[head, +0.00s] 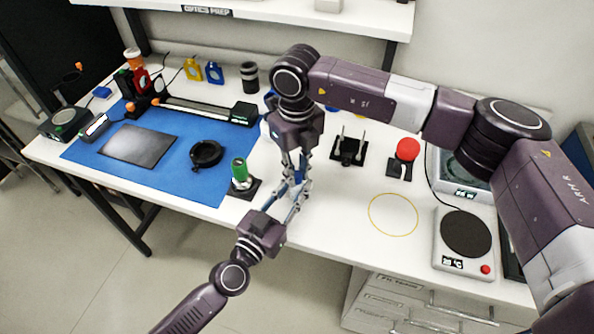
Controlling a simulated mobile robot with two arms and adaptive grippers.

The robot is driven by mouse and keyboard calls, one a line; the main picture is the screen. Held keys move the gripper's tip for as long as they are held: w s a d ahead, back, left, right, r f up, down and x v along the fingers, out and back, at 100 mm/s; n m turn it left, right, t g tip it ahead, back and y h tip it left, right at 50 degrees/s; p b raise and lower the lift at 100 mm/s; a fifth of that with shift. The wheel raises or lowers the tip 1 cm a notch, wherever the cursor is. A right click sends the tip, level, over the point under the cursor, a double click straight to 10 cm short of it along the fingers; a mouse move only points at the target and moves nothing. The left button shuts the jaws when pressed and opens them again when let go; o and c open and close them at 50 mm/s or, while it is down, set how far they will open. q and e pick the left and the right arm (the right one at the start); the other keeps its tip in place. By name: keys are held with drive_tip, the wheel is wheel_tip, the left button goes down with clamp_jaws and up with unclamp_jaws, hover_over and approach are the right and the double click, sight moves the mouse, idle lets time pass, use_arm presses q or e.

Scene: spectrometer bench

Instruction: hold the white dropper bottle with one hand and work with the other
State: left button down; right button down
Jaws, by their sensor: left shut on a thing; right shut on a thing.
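The white dropper bottle (304,186) is mostly hidden between my two grippers; only a small pale part shows, above the white bench near the middle of the head view. My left gripper (292,195) reaches up from below and is shut on the bottle. My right gripper (296,173) points down from above and is shut at the bottle's upper end. The fingers of both crowd together there. I cannot tell whether the right one grips a cap or the bottle itself.
A green-topped item on a black base (240,180) stands close left of the grippers. A blue mat (205,185) holds a black ring (206,154) and a rail. Right are a black pronged stand (348,152), a red knob (408,150) and a hotplate (465,235). The yellow circle (393,215) is empty.

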use_arm(q)
drive_tip(key=shift+d, duration=0.1)
use_arm(e)
drive_tip(key=shift+m, duration=0.9)
drive_tip(key=c, duration=1.7)
unclamp_jaws()
drive_tip(key=shift+c, duration=0.2)
drive_tip(key=shift+r, duration=0.15)
wheel_tip(320, 180, up, 12)
use_arm(q)
drive_tip(key=c, duration=1.5)
unclamp_jaws()
drive_tip(key=shift+c, duration=0.2)
drive_tip(key=shift+s, duration=0.1)
